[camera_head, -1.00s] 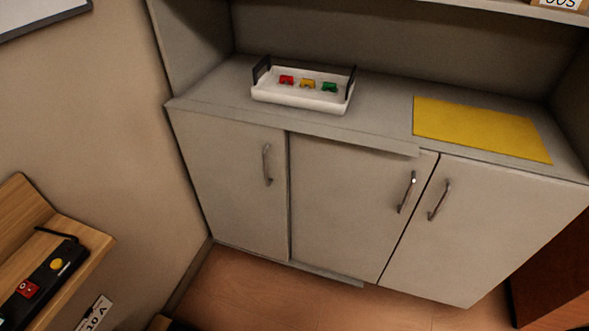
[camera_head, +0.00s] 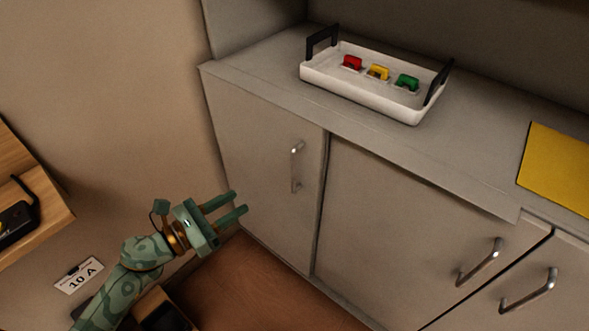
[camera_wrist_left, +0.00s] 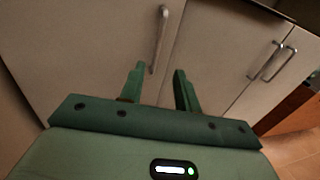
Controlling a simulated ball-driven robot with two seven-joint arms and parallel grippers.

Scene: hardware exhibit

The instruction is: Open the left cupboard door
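The left cupboard door (camera_head: 262,165) is a pale grey panel, shut flush with the cupboard front. Its metal bar handle (camera_head: 296,166) stands upright near the door's right edge. My left gripper (camera_head: 240,202) is open and empty, in front of the lower part of the door, below and left of the handle. In the left wrist view, the left gripper's two green fingers (camera_wrist_left: 158,82) are apart, and the handle (camera_wrist_left: 160,38) is ahead of them, not between them. My right gripper is in neither current view.
A white tray (camera_head: 362,96) with red, yellow and green pieces stands on the cupboard top. The middle door (camera_head: 400,230) and right door (camera_head: 560,310) are shut. A yellow mat (camera_head: 560,172) lies at the right. A wooden shelf (camera_head: 35,215) juts out at the left.

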